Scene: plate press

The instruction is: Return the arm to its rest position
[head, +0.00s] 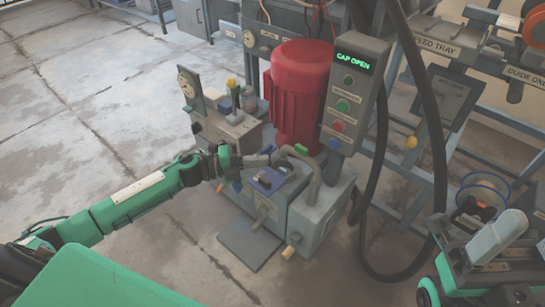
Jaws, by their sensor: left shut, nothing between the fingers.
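My left arm (125,202) reaches in from the left, green with dark joints. Its gripper (268,158) is shut and empty at the near side of the press, close to the grey curved pipe and the small blue-topped block (268,180). I cannot tell whether the fingertips touch the machine. The press has a red ribbed motor housing (298,95) and a grey control box (355,90) whose green display reads "CAP OPEN". Green and dark parts, apparently of my right arm, show at the lower right; no right gripper fingers can be made out.
A grey foot plate (250,243) lies on the floor before the press. Thick black hoses (378,190) hang to its right. A feed tray frame (440,50) and a round spool (482,192) stand further right. The concrete floor (95,120) at left is clear.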

